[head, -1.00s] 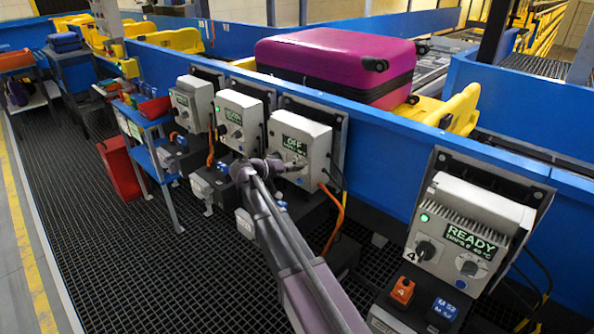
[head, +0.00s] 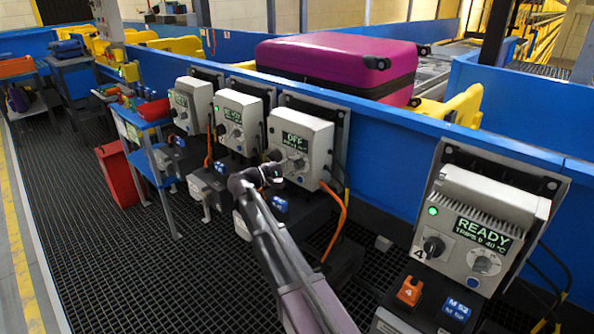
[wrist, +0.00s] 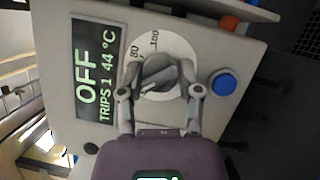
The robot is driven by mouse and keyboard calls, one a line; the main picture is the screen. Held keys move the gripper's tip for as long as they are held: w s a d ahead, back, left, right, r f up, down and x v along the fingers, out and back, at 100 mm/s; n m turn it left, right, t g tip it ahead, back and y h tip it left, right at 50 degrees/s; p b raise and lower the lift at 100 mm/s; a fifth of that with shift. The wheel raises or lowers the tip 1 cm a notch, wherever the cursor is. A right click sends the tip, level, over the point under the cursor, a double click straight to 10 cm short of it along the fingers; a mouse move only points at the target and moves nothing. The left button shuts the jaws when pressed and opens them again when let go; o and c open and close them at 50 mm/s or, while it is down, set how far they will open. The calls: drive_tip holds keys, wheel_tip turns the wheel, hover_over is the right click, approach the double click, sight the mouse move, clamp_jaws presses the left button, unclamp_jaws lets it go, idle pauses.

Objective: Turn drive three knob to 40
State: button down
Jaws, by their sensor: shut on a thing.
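The drive three box (head: 303,128) is the pale unit in the middle of the head view. In the wrist view its display (wrist: 98,70) reads OFF and TRIPS 1 44 °C. The drive three knob (wrist: 160,72) is a grey grip on a pale round dial (wrist: 165,46), where 80 and 100 show beside it. My gripper (wrist: 160,80) is shut on this knob, one finger on each side. My gripper also shows at the box front in the head view (head: 270,163). The knob's pointer is hard to read.
A blue button (wrist: 222,83) sits beside the dial. Drive four (head: 470,225) stands at right, showing READY and 40 °C. Other drive boxes (head: 240,118) line the blue conveyor wall at left. An orange cable (head: 340,215) hangs below drive three.

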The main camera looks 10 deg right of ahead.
drive_tip(key=n+b, duration=0.1)
drive_tip(key=n, duration=0.1)
drive_tip(key=n+t+h, duration=0.1)
drive_tip(key=n, duration=0.1)
drive_tip(key=shift+a+f+b, duration=0.1)
drive_tip(key=shift+f+b, duration=0.1)
drive_tip(key=shift+b, duration=0.2)
drive_tip(key=shift+r+n+t+b, duration=0.1)
drive_tip(key=shift+n+t+b, duration=0.55)
drive_tip(key=shift+n, duration=0.85)
drive_tip(key=shift+c, duration=1.4)
unclamp_jaws()
